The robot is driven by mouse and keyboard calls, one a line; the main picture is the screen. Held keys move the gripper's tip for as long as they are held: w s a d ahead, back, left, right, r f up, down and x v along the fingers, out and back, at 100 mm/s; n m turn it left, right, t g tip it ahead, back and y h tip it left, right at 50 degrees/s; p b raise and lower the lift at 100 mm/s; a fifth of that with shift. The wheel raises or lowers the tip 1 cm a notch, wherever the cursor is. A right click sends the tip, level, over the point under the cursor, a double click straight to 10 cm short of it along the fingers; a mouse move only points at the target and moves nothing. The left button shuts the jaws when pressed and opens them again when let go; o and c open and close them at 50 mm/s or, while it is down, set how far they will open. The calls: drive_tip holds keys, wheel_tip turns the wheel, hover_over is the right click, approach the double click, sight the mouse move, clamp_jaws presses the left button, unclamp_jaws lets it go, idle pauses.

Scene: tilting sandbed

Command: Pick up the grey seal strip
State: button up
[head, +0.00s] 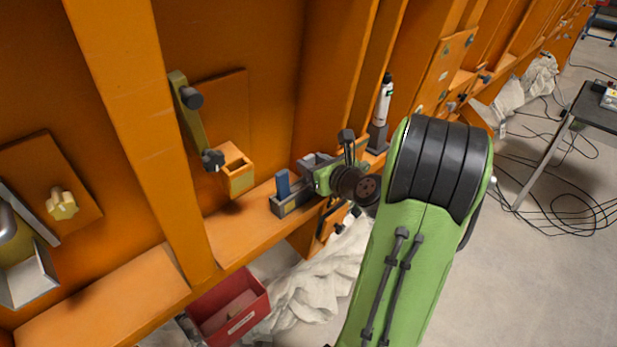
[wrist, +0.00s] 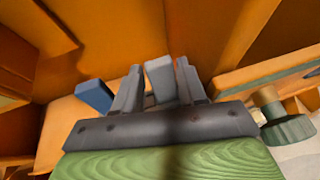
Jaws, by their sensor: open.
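The grey seal strip (wrist: 160,80) shows in the wrist view as a pale grey upright block between my two dark grey fingers. My gripper (wrist: 158,65) is open around it, with a finger on each side; whether either finger touches it I cannot tell. In the head view my gripper (head: 314,166) is at the orange ledge, just right of a blue strip (head: 283,183) in a dark grey holder (head: 291,203). The blue strip (wrist: 95,96) stands left of my left finger in the wrist view. The grey strip's lower part is hidden behind my gripper.
The orange ledge (head: 240,230) runs along a ribbed orange wall. An orange box (head: 238,178) and a white tube (head: 383,102) flank the holder. A red bin (head: 230,306) and white cloth (head: 312,285) lie below. An upright orange rib (head: 140,140) stands left.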

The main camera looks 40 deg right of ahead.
clamp_jaws()
drive_tip(key=shift+r, duration=0.15)
drive_tip(key=shift+r+p, duration=0.3)
wheel_tip(320, 180, up, 6)
drive_tip(key=p, duration=0.4)
drive_tip(key=s+a+b, duration=0.3)
drive_tip(key=s, duration=1.5)
